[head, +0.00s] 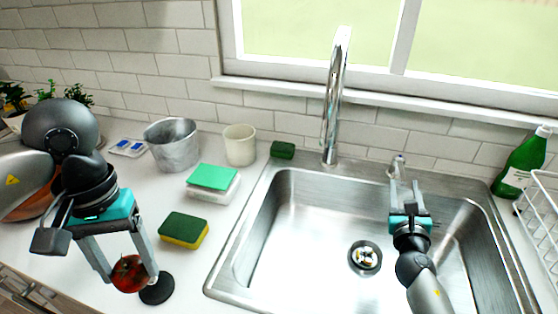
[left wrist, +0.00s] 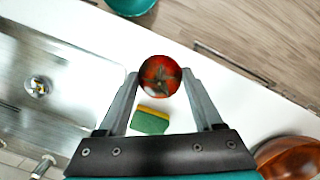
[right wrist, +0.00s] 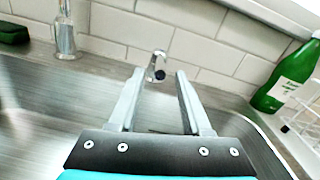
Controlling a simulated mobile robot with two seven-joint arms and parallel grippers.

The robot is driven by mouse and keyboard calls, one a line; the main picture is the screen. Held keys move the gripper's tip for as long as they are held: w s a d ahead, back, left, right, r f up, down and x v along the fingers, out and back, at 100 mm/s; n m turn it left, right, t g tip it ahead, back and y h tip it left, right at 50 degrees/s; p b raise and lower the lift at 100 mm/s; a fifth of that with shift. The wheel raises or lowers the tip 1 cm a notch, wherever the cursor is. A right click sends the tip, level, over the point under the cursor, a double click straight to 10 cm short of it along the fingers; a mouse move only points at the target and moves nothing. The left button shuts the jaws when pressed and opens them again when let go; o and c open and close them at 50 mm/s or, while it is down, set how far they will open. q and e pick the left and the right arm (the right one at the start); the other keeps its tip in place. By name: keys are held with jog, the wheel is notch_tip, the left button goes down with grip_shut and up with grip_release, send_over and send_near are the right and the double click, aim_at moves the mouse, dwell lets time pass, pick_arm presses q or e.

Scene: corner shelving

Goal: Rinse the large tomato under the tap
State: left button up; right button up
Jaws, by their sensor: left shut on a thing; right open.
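The large red tomato (head: 130,273) is held between the fingers of my left gripper (head: 130,280), low over the white counter left of the sink. The left wrist view shows the tomato (left wrist: 160,77) with its green stem side towards the camera. The tall chrome tap (head: 335,95) stands behind the sink (head: 310,225). My right gripper (head: 402,185) is open and empty over the right side of the sink. In the right wrist view a small chrome fixture (right wrist: 154,66) shows between its fingertips; I cannot tell whether they touch it.
A green-and-yellow sponge (head: 184,230), a green-topped stack (head: 212,180), a metal pot (head: 172,145) and a cream cup (head: 239,145) stand left of the sink. A green bottle (head: 522,160) and white rack (head: 540,215) are at right.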

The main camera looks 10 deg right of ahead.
aim_at(404, 177)
jog(key=shift+x, duration=1.9)
grip_shut()
